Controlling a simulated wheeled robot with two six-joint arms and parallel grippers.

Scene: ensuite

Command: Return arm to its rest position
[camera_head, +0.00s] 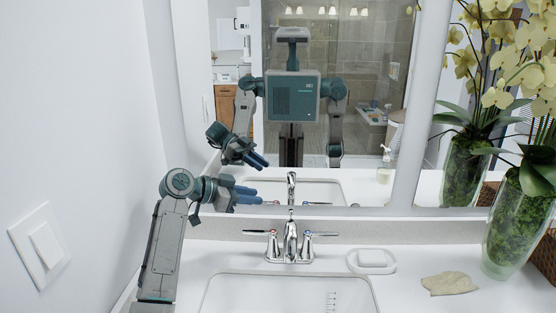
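My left arm (165,245) comes in at the lower left, rises beside the counter and bends to the right at a teal joint. Its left gripper (254,194) has blue fingers pointing right, above the back of the counter, in front of the mirror and left of the faucet (290,243). The fingers lie close together from this angle, and I see nothing between them. The gripper's reflection shows in the mirror (375,60). My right arm shows only as a reflection, hanging down; its gripper is not seen directly.
The sink (230,295) lies below the faucet. A soap dish (371,261) with soap, a tan cloth (449,283) and a glass vase (513,225) of yellow orchids stand to the right. A white wall with a switch (40,248) is close on the arm's left.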

